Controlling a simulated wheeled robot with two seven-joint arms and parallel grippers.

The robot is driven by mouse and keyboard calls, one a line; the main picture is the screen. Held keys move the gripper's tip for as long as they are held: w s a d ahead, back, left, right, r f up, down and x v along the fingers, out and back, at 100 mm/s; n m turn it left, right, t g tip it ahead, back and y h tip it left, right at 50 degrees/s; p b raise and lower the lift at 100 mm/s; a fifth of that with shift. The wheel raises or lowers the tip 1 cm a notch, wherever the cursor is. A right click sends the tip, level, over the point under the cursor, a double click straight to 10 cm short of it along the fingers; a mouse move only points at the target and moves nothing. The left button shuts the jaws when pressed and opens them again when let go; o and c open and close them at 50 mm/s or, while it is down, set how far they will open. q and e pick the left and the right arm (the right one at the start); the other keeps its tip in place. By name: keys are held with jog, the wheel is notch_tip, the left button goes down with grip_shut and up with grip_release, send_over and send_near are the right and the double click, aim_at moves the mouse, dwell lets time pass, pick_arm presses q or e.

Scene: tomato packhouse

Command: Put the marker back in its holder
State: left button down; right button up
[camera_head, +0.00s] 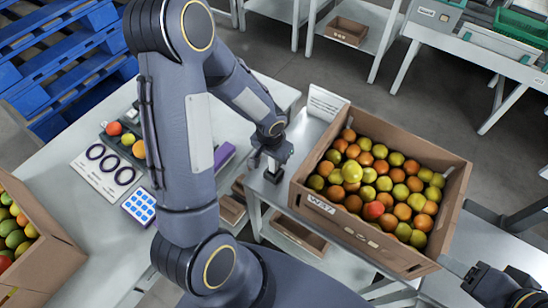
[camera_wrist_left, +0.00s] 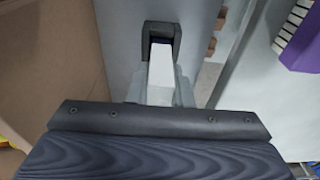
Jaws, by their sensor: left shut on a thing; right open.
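My left gripper (camera_head: 270,152) is over the metal stand, just left of the crate, and is shut on the marker. In the left wrist view the marker (camera_wrist_left: 160,62) is a pale, blocky body between the fingers. Its far end lines up with the dark holder (camera_wrist_left: 162,27), a squarish black frame; I cannot tell whether it is inside or just above it. In the head view the black holder (camera_head: 274,177) is partly hidden under the gripper. My right gripper (camera_head: 490,285) is open at the lower right, apart from the crate.
A cardboard crate (camera_head: 318,208) full of tomatoes stands right beside the holder, with a white sign (camera_head: 327,102) behind it. The left table has a ring card (camera_head: 88,172), a blue-spotted pad (camera_head: 139,206) and a purple object (camera_head: 223,157). A gap separates table and stand.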

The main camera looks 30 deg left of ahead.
pick_arm(q)
jog(key=shift+f+b, duration=0.95)
jog(key=shift+b, duration=0.05)
jog(key=c, duration=1.2)
grip_release()
jog(key=c, duration=0.3)
jog(key=shift+c, duration=0.2)
jog(key=shift+r+p, duration=2.55)
jog(key=shift+r, duration=1)
